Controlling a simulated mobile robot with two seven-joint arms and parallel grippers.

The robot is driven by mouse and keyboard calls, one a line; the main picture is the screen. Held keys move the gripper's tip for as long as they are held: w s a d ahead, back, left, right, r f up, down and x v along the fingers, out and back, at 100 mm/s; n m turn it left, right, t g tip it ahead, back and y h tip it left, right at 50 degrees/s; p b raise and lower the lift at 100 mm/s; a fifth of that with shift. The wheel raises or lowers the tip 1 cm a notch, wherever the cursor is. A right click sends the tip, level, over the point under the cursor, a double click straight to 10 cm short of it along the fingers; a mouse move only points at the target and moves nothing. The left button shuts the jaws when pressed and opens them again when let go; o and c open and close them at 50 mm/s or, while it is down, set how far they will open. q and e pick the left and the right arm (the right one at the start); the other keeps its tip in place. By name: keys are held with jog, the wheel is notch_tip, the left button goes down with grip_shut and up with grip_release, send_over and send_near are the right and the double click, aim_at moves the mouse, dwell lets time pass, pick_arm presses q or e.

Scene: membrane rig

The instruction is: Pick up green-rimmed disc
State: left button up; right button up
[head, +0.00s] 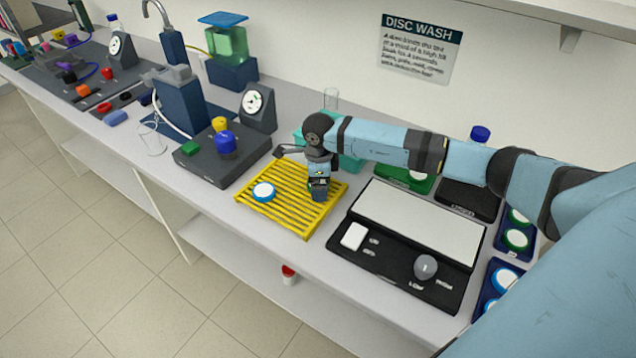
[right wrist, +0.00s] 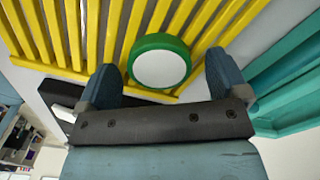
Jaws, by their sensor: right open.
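The green-rimmed disc (right wrist: 159,66) has a white face and lies on the slatted yellow rack (right wrist: 113,30). In the right wrist view it sits between the two spread fingers of my right gripper (right wrist: 160,76), with a gap visible on each side. In the head view my right gripper (head: 319,188) points down over the right part of the yellow rack (head: 293,222) and hides most of this disc. The gripper is open and holds nothing. A blue-rimmed disc (head: 263,192) lies on the rack's left part. My left gripper is not in view.
A black device with a white plate (head: 418,222) and grey knob stands right of the rack. Trays with more green-rimmed (head: 516,239) and blue-rimmed discs (head: 504,280) are further right. A teal bin (head: 350,162) stands behind; a grey knobbed unit (head: 205,160) is left.

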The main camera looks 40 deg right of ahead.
jog(key=c, duration=1)
jog(key=shift+r, duration=0.1)
notch_tip(320, 180, up, 20)
jog(key=shift+b, duration=1.2)
